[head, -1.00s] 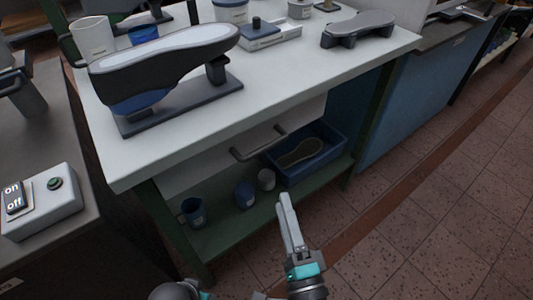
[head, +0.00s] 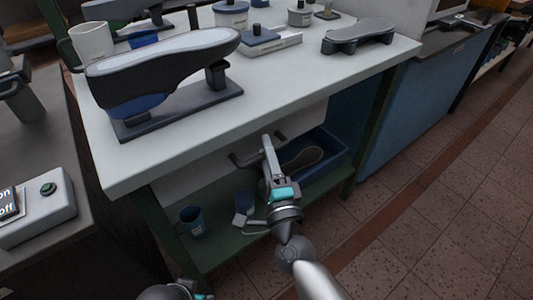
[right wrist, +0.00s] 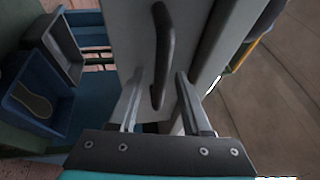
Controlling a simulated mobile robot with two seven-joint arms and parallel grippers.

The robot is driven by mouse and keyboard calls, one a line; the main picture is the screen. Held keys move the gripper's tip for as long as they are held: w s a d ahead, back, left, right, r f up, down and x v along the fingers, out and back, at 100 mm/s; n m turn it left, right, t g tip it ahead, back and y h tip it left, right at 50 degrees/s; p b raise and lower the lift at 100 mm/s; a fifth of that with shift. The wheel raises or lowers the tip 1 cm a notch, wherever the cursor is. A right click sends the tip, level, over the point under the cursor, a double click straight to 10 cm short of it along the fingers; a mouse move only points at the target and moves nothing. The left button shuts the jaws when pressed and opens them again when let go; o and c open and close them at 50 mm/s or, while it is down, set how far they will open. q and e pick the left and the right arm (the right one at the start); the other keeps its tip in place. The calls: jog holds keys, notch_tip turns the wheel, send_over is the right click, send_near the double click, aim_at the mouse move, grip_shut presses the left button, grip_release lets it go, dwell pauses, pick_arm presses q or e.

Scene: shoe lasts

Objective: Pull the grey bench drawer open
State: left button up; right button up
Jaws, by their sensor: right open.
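The light grey drawer front (head: 304,120) sits under the white bench top and looks shut. Its dark bar handle (head: 240,161) shows to the left of my right gripper (head: 267,142), which hides its middle. In the right wrist view the drawer front (right wrist: 128,30) fills the centre, with the handle (right wrist: 164,48) running lengthwise. My right gripper is open, and the near end of the handle lies between its fingers in that view. I cannot tell whether they touch it. Part of my left gripper (head: 178,291) shows at the bottom edge; its fingers are hidden.
A blue bin (head: 325,165) holding a sole stands on the green lower shelf (head: 215,248), near a blue mug (head: 191,221). A shoe last (head: 165,65) on a stand occupies the bench top (head: 290,85). The tiled floor (head: 430,200) at right is clear.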

grip_shut()
dwell(0.3)
dwell(1.1)
